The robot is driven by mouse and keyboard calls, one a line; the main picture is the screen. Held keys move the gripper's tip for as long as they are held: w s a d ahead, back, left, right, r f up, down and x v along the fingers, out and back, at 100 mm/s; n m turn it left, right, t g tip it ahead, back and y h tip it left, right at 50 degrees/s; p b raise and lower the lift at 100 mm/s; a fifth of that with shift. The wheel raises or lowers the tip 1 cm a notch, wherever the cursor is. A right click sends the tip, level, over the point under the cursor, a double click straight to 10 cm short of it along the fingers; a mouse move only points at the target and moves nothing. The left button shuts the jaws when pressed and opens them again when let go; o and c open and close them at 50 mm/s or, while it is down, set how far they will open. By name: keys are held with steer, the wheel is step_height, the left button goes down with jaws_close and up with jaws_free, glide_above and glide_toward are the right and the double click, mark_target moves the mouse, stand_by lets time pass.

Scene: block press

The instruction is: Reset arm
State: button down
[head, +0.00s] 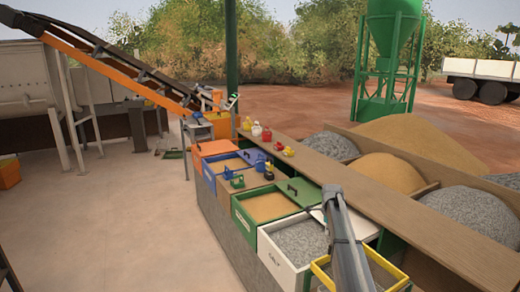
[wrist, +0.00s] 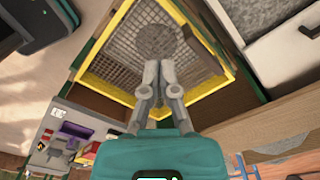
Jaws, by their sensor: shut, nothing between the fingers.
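My gripper (wrist: 159,68) shows in the wrist view with its two grey fingers together at the tips and nothing between them. It points toward a yellow-framed mesh screen (wrist: 105,94), with a round grey gravelly patch (wrist: 155,40) just beyond the fingertips. I cannot tell how far the tips are from the mesh. In the head view my grey arm (head: 347,240) rises from the bottom edge across the yellow frame (head: 321,274); the fingers cannot be made out there.
A row of bins holds sand and gravel: white (head: 283,268), green (head: 246,222), blue (head: 209,178) and orange (head: 209,148). Open concrete floor (head: 120,230) lies to the left.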

steer(key=s+a+n, duration=0.4)
steer(key=s+n, duration=0.3)
steer(key=s, duration=0.6)
steer(key=s+a+f+n+b, duration=0.1)
steer(key=s+a+n, duration=0.2)
steer(key=s+n, duration=0.4)
steer(key=s+a+f+n+b, duration=0.1)
steer(key=s+a+n, duration=0.3)
steer(key=s, duration=1.5)
steer(key=n, duration=0.3)
steer(key=shift+s+a, duration=0.2)
steer(key=shift+a, duration=0.1)
